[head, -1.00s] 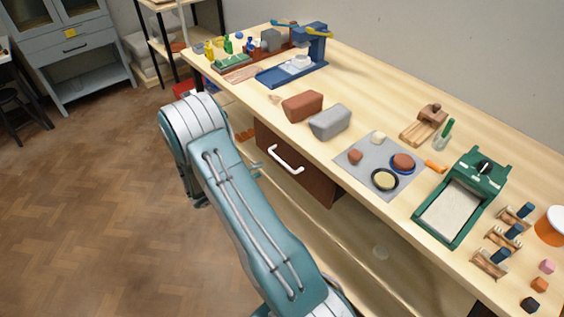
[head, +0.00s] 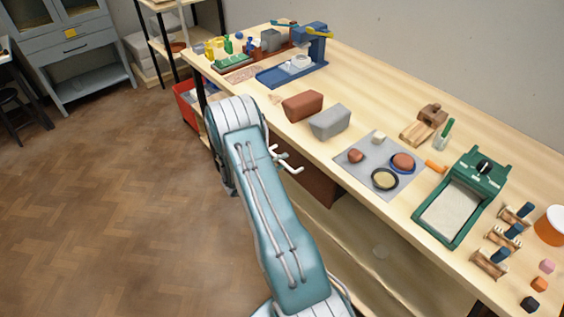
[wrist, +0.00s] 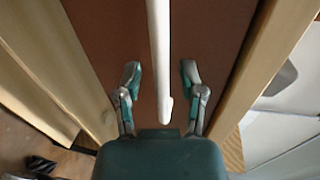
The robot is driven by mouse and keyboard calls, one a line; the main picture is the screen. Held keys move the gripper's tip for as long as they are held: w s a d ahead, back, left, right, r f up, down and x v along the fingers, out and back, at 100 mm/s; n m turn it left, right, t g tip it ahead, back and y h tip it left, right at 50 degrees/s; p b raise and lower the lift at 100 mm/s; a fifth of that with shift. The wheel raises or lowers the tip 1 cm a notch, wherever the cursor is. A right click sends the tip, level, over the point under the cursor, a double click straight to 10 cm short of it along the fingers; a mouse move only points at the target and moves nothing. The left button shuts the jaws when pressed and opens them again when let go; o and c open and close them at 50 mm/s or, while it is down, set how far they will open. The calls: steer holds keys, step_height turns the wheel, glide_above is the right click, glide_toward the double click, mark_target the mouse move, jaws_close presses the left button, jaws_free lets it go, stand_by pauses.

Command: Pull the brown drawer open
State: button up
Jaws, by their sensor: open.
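The brown drawer (head: 312,183) sits under the front edge of the workbench, partly hidden behind my arm in the head view. Its brown front (wrist: 217,50) fills the middle of the wrist view. The white bar handle (wrist: 160,60) runs down the picture between my two fingers; part of it also shows in the head view (head: 291,168). My gripper (wrist: 160,78) is open, with one finger on each side of the handle and a gap on both sides. In the head view the gripper is mostly hidden by my arm. The drawer looks shut.
The workbench top (head: 370,110) holds clay blocks, a grey mat (head: 356,172), a green tray device (head: 437,235) and small tools. A red bin (head: 186,103) stands beyond my arm. The floor (head: 110,210) to the left is open.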

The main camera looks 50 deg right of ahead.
jaws_close()
steer(key=shift+a, duration=0.1)
steer(key=f+v, duration=0.3)
steer(key=v, duration=1.2)
steer(key=a+f+v, duration=0.1)
steer(key=f+v, duration=0.2)
steer(key=v, duration=1.3)
steer(key=shift+a+f, duration=0.2)
steer(key=shift+f, duration=0.05)
steer(key=shift+c, duration=0.3)
jaws_free()
steer(key=shift+o, duration=0.3)
steer(key=shift+w, duration=0.1)
steer(key=shift+r, duration=0.1)
